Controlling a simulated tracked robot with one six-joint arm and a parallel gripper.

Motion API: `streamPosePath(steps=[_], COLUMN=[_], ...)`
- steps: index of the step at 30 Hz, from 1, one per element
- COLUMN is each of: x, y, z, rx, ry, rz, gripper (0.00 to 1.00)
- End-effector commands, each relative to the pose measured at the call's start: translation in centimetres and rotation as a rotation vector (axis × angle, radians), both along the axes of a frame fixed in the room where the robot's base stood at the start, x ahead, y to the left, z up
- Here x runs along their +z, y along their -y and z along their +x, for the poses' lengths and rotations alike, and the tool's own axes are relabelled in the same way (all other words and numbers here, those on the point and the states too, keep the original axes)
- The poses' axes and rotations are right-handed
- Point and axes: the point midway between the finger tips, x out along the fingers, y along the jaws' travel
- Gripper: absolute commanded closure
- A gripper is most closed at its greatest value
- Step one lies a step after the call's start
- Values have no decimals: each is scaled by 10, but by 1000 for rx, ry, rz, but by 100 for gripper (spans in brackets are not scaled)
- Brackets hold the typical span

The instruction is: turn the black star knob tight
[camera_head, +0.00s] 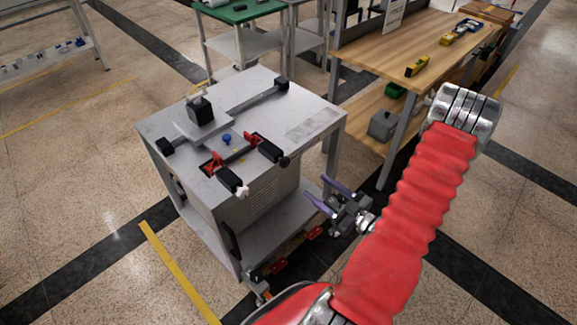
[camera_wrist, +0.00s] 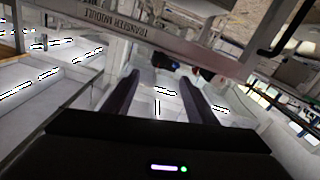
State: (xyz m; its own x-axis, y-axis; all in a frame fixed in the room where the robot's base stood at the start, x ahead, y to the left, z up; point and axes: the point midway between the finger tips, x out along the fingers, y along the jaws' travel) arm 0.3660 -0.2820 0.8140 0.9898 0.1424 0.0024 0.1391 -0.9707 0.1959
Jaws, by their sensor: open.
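A grey metal cart (camera_head: 155,130) stands at the centre of the head view with a fixture on its top. A small black knob (camera_head: 284,161), which looks like the star knob, sits at the right front edge of the top, at the end of a black clamp grip. A whitish knob (camera_head: 243,191) sits at the end of the other grip. My gripper (camera_head: 314,187) is open and empty, off the cart's right front side and apart from the knobs. In the wrist view my gripper (camera_wrist: 158,80) shows two dark fingers spread apart; the black knob cannot be made out there.
Red toggle clamps (camera_head: 213,163), a blue knob (camera_head: 227,139) and a black block (camera_head: 200,109) crowd the cart top. A wooden workbench (camera_head: 410,45) stands behind on the right. The wrist view shows a rail lettered "TRANSFER MODULE" (camera_wrist: 135,32).

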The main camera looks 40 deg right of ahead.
Motion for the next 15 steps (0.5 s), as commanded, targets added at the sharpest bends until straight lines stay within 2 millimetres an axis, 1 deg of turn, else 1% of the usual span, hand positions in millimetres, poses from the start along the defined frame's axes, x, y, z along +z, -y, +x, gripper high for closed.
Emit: streamPosePath(steps=[8, 11, 15], x=[0, 0, 0], y=[0, -1, -2], z=[3, 8, 19], rx=[-1, -1, 0], ry=[-2, -2, -2], rz=[0, 0, 0], gripper=[48, 48, 48])
